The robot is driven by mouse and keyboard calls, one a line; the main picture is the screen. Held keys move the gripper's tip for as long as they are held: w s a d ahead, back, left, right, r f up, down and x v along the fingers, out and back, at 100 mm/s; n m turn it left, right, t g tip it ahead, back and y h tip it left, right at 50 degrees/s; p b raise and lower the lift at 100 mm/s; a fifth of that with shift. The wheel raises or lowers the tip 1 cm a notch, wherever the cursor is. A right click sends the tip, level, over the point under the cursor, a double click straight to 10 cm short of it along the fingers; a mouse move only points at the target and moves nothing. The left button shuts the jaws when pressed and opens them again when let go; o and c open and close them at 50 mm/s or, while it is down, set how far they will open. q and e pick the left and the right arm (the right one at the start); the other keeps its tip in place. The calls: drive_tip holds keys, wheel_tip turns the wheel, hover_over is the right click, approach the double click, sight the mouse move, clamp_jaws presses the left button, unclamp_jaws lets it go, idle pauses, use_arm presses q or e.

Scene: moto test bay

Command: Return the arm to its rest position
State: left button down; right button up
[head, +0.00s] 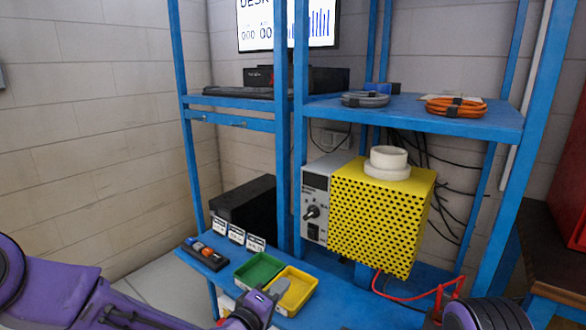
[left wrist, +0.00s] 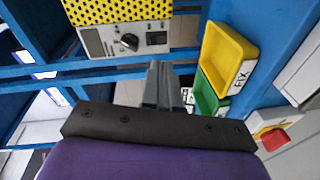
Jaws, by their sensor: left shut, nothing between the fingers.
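My left arm (head: 60,285), purple with dark joints, comes in from the left along the bottom of the head view. My left gripper (head: 268,297) is grey, shut and empty. In the head view it overlaps the front of the yellow bin (head: 299,291) and the green bin (head: 258,269); I cannot tell whether it touches them. In the left wrist view the closed fingers (left wrist: 160,84) show with nothing between them, left of the green bin (left wrist: 207,97) and the yellow bin (left wrist: 229,58). My right gripper is not in view.
A blue rack (head: 420,113) stands ahead, its posts close around. On its lower shelf are a yellow perforated box (head: 380,212), a grey instrument with a knob (head: 316,202), and a black box (head: 246,206). Coiled orange cable (head: 456,107) lies above.

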use_arm(q)
drive_tip(key=s+a+f+g+y, duration=0.2)
drive_tip(key=s+a+f, duration=0.2)
drive_tip(key=f, duration=0.3)
drive_tip(key=s+a+f+m+g+y, duration=0.1)
drive_tip(key=s+a+f+g+y, duration=0.1)
drive_tip(key=s+a+f, duration=0.45)
drive_tip(key=s+a+f+g+y, duration=0.1)
drive_tip(key=s+a+f+y, duration=0.2)
drive_tip(key=f, duration=0.6)
drive_tip(key=s+a+f+g+y, duration=0.1)
drive_tip(key=s+a+f+g, duration=0.1)
drive_tip(key=s, duration=0.5)
drive_tip(key=s+a+f+m+g+y, duration=0.1)
drive_tip(key=s+a+f+g+y, duration=0.1)
drive_tip(key=s+a+f, duration=0.2)
drive_tip(key=s+a+f+g+y, duration=0.1)
drive_tip(key=s+a+f+g, duration=0.1)
drive_tip(key=s+a, duration=0.5)
drive_tip(key=s+f, duration=0.1)
drive_tip(key=s, duration=0.3)
drive_tip(key=shift+s+a+f+m, duration=0.2)
drive_tip(key=shift+a+f+m, duration=0.05)
drive_tip(key=shift+a+m, duration=0.15)
